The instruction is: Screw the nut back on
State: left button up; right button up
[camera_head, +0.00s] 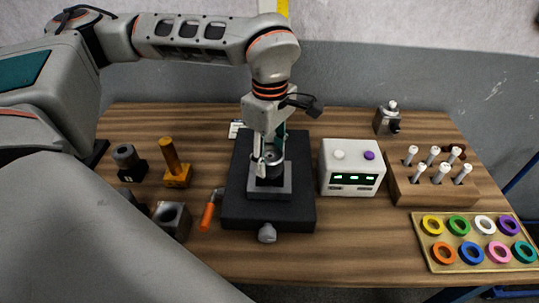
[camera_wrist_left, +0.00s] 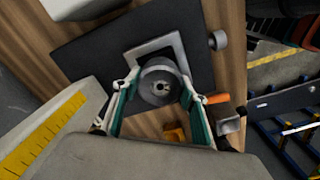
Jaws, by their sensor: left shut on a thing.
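The nut (camera_wrist_left: 161,86) is a dark grey round piece with a small hole at its centre, seen from above in the left wrist view. My left gripper (camera_wrist_left: 158,100) points down and is shut on it, one green-backed finger on each side. In the head view the left gripper (camera_head: 268,160) is over the square grey block (camera_head: 270,190) on the black base plate (camera_head: 242,212). The gripper hides much of the nut there. I cannot tell whether the nut's thread is engaged. My right gripper is not in view.
A white box (camera_head: 351,167) with green displays stands close right of the plate. An orange-handled tool (camera_head: 208,214) and a dark hollow block (camera_head: 173,219) lie left. A wooden rack (camera_head: 435,188) with white-topped pegs and a tray of coloured rings (camera_head: 480,266) are at right.

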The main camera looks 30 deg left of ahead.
pick_arm(q)
jog(key=o, duration=1.3)
jog(key=shift+d, duration=0.1)
jog(key=shift+c, duration=0.2)
jog(key=shift+s, duration=0.1)
jog(key=shift+r, duration=0.1)
notch_tip(320, 180, up, 8)
jog(key=shift+f, duration=0.25)
jog(key=shift+f, duration=0.1)
